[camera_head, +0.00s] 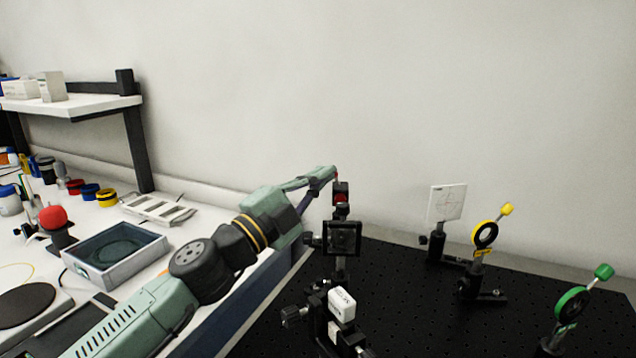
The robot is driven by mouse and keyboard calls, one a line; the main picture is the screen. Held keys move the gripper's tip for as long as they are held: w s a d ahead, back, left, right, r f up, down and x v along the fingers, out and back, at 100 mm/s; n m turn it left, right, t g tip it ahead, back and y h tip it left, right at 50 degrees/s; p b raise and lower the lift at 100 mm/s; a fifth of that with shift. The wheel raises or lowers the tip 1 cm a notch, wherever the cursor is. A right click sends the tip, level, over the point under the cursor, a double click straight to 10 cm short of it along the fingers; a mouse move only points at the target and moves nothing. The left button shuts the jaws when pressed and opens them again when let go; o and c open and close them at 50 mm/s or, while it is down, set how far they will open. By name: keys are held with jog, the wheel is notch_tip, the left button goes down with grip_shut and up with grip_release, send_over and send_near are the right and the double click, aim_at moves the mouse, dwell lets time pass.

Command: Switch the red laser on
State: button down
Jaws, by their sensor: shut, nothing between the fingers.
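A small black device with a red face (341,198), which looks like the red laser, sits on a post at the back left of the black optical breadboard. My gripper (333,174) is shut and empty, with its tip at the top of this device. I cannot tell whether it touches it. The switch itself is too small to make out or is hidden behind my gripper. No beam or lit spot shows.
A black square frame mount (342,238) and a white-topped mount (341,304) stand in front of the device. A white target card (447,203), a yellow ring mount (485,235) and a green ring mount (572,303) stand to the right. A grey tray (115,250) lies left.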

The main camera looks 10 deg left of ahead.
jog(key=shift+d+r, duration=0.15)
jog(key=shift+r, duration=0.05)
jog(key=shift+w+d+r+m+g+b, duration=0.15)
jog(key=shift+d+r+m+g+b, duration=0.15)
jog(key=shift+d+r+m+g, duration=0.3)
dwell(0.5)
